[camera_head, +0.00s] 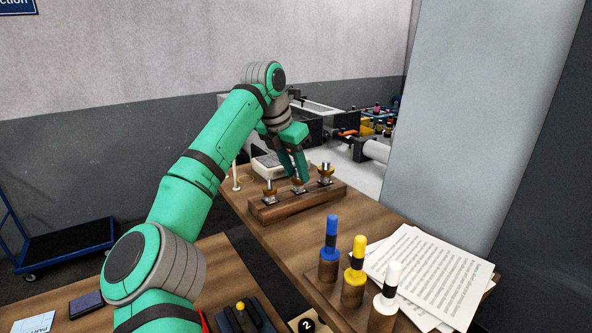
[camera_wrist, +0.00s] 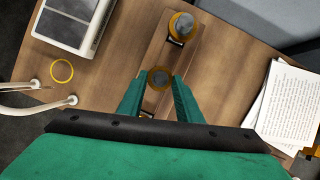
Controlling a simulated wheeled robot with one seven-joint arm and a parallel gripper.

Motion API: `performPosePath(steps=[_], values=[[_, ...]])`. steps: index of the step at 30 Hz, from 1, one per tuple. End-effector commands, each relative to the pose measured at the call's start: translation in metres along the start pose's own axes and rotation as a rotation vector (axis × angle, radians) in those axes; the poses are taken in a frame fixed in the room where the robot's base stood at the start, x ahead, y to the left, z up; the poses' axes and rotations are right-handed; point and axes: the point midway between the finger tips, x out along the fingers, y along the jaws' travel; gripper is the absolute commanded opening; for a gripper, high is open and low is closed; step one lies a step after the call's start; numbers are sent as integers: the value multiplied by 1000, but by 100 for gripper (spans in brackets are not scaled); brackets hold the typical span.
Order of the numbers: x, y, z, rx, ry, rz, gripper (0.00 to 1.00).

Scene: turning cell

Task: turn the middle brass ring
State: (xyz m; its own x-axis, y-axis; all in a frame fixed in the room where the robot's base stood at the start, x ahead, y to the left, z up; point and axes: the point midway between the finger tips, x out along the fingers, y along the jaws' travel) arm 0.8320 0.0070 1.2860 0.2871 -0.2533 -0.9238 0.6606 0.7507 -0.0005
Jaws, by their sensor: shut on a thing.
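A long wooden block (camera_head: 330,196) on the table carries three upright posts with brass rings. My gripper (camera_head: 297,177) reaches down from above, with its green fingers on either side of the middle brass ring (camera_head: 297,188). In the wrist view the middle ring (camera_wrist: 158,86), around a grey post top, sits between the fingertips, and my gripper (camera_wrist: 158,82) is shut on it. Another brass ring (camera_head: 325,172) is free to the right; it is also above the middle one in the wrist view (camera_wrist: 182,34).
Blue (camera_head: 331,232), yellow (camera_head: 358,252) and white (camera_head: 392,274) pegs stand in wooden holders at the front right, beside paper sheets (camera_head: 430,270). A pale box-shaped device (camera_head: 265,165) and a loose yellow ring (camera_wrist: 62,71) lie left of the block.

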Motion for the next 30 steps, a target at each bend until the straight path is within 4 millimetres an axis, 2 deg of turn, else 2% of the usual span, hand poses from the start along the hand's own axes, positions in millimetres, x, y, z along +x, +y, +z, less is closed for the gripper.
performPosePath(steps=[9, 10, 12, 23, 26, 30], values=[[0, -2, 1, 4, -1, -1, 9], [0, -2, 1, 4, -1, -1, 34], [0, -1, 1, 4, 0, -1, 51], [-4, 0, 0, 2, 0, 0, 51], [-14, 0, 1, 2, -1, 3, 51], [-38, 0, 0, 2, -1, 4, 51]])
